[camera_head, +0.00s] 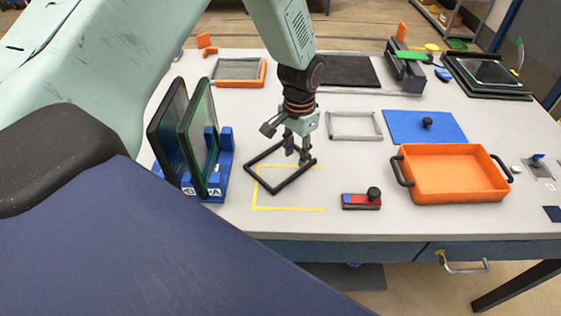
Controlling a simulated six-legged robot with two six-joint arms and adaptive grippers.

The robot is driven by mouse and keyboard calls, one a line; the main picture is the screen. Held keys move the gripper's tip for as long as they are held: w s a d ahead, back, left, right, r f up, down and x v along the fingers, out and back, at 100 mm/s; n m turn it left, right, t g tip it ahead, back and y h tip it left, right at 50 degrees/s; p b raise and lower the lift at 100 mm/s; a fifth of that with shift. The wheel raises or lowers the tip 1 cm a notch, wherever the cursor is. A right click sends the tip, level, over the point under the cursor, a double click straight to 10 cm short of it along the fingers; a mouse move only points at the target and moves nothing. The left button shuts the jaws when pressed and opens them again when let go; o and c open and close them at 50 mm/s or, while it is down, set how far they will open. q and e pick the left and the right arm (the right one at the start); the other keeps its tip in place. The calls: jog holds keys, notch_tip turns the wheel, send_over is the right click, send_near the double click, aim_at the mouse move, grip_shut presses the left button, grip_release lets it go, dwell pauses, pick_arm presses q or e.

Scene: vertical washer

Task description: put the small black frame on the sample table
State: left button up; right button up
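The small black frame (262,181) is a thin, open square on the white sample table (230,222). It sits turned, with one corner towards the front, overlapping the yellow corner marking (256,203). I cannot tell whether it lies flat or is slightly raised. My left gripper (297,156) points down at the frame's far right side, with its fingertips at or very near the bar. Whether the fingers are closed on the bar is too small to tell. My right gripper is out of view.
Dark glass panels stand in a blue rack (224,160) left of the frame. A grey frame (355,126), a blue plate (425,127), an orange tray (455,174) and a red-blue block with a black knob (361,202) are to the right. The front strip is clear.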

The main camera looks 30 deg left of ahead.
aim_at(295, 174)
pick_arm(q)
jog(key=f, duration=0.3)
jog(key=s+f, duration=0.1)
jog(key=shift+d+f, duration=0.2)
jog(key=shift+f, duration=0.65)
jog(key=shift+d+r, duration=0.1)
jog(key=shift+d, duration=0.05)
jog(key=shift+c, duration=0.4)
jog(key=shift+a, duration=0.2)
jog(key=c, duration=0.5)
jog(key=shift+c, duration=0.5)
jog(key=shift+d, duration=0.15)
grip_shut()
